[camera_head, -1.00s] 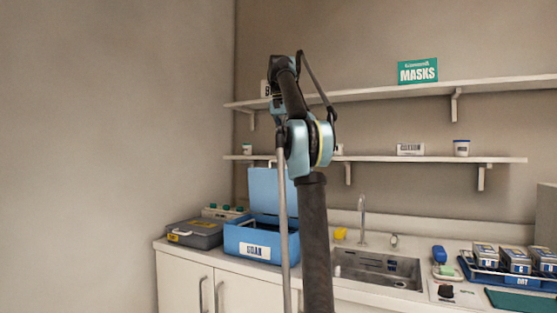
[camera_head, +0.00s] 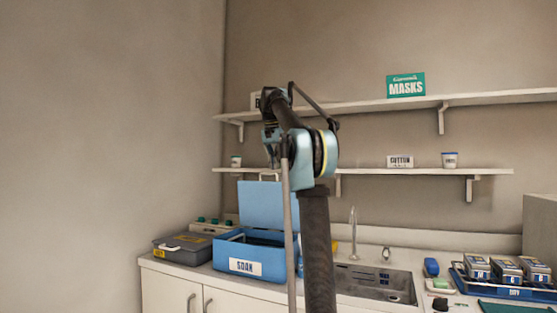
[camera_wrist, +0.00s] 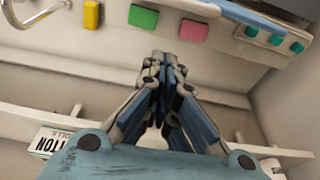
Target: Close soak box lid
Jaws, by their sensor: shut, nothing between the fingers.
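The blue soak box (camera_head: 222,250) with its SOAK label stands on the left part of the counter. Its blue lid (camera_head: 262,203) is open and stands up at the back, with a pale handle on its top edge. My gripper (camera_head: 271,163) is above the lid in the head view, apart from it as far as I can tell. In the wrist view my gripper (camera_wrist: 165,62) shows its fingers drawn together and empty. My arm hides the right side of the box.
A grey case (camera_head: 180,248) sits left of the box. The sink (camera_head: 375,282) and tap (camera_head: 353,235) are to the right. The lower shelf (camera_head: 400,172) runs along the wall behind my arm. A blue tray (camera_head: 500,285) with labelled boxes stands far right.

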